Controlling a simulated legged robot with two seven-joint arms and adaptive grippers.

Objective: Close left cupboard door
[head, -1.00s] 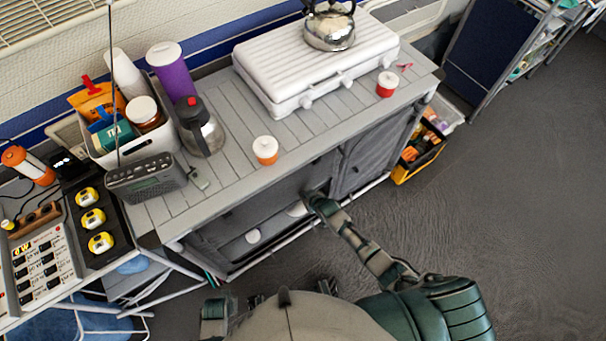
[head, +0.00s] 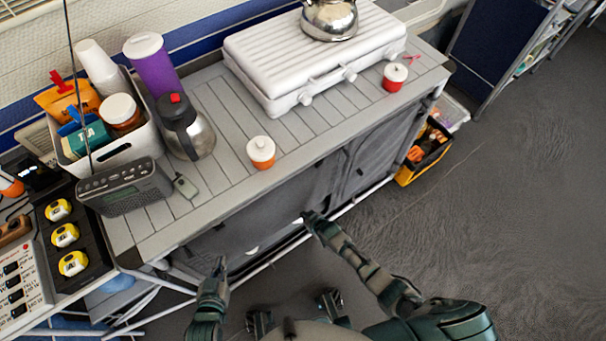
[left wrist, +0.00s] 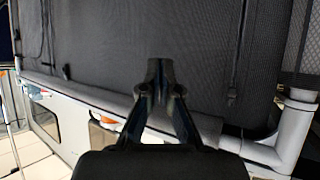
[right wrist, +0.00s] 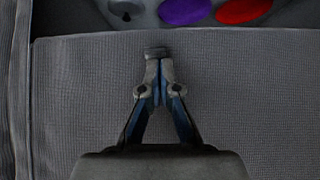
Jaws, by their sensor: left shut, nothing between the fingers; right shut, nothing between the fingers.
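The left cupboard door (head: 235,232) is a dark grey fabric panel low in the counter front. White items (head: 252,250) show in a narrow gap along its lower edge. My right gripper (head: 306,216) is shut and empty near the door's right end. In the right wrist view, the shut fingers (right wrist: 156,52) are over the grey fabric (right wrist: 240,100), near its edge, with purple and red round items beyond. My left gripper (head: 221,262) is shut and empty in front of the door's left part. In the left wrist view, its fingers (left wrist: 160,72) point at dark fabric; contact cannot be told.
The grey slatted counter (head: 225,115) carries a kettle, a white stove (head: 310,60), a coffee pot (head: 187,128), jars and a radio (head: 125,187). A neighbouring door panel (head: 380,150) is at right. A metal rail runs below. Floor at right is clear.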

